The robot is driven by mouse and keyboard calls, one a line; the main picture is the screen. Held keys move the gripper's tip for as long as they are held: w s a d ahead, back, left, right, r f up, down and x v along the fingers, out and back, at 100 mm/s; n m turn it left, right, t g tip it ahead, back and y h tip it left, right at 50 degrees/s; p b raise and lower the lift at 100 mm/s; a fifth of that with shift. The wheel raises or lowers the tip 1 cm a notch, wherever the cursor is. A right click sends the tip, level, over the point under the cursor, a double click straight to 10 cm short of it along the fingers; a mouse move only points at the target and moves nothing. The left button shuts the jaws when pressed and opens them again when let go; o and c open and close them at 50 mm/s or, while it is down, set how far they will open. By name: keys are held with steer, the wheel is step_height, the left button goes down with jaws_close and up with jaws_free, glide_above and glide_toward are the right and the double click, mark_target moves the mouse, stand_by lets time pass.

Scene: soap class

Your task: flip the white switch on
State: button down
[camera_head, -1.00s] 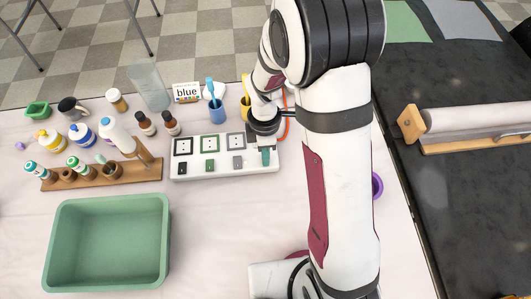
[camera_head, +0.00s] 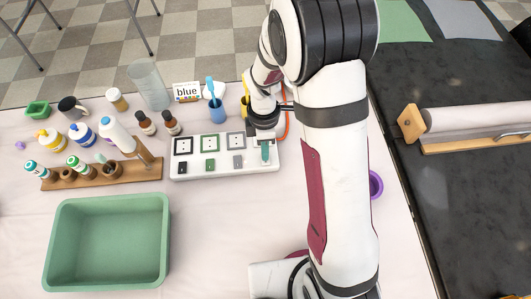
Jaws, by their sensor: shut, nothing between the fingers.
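A white switch board (camera_head: 222,169) lies on the table. Three square framed plates, black, green and grey, sit along its back, each with a small rocker of matching colour in front: black (camera_head: 182,167), green (camera_head: 210,164) and grey (camera_head: 238,161). My gripper (camera_head: 265,153) is at the board's right end, above or on the fourth position. A teal piece there looks like its shut fingers. No white switch can be made out; the wrist and fingers cover most of that spot. I cannot tell whether the fingers touch it.
A green basin (camera_head: 107,243) sits front left. Table is clear in front of the board.

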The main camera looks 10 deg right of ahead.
step_height(320, 180, up, 14)
steer(key=w, duration=0.1)
steer(key=shift+w, duration=0.35)
steer(key=shift+s, duration=0.75)
steer(key=shift+f, duration=0.1)
steer(key=f, duration=0.4)
steer(key=s+f, duration=0.1)
steer(key=f, duration=0.8)
steer(key=shift+s+f, duration=0.35)
steer(key=shift+f, duration=0.05)
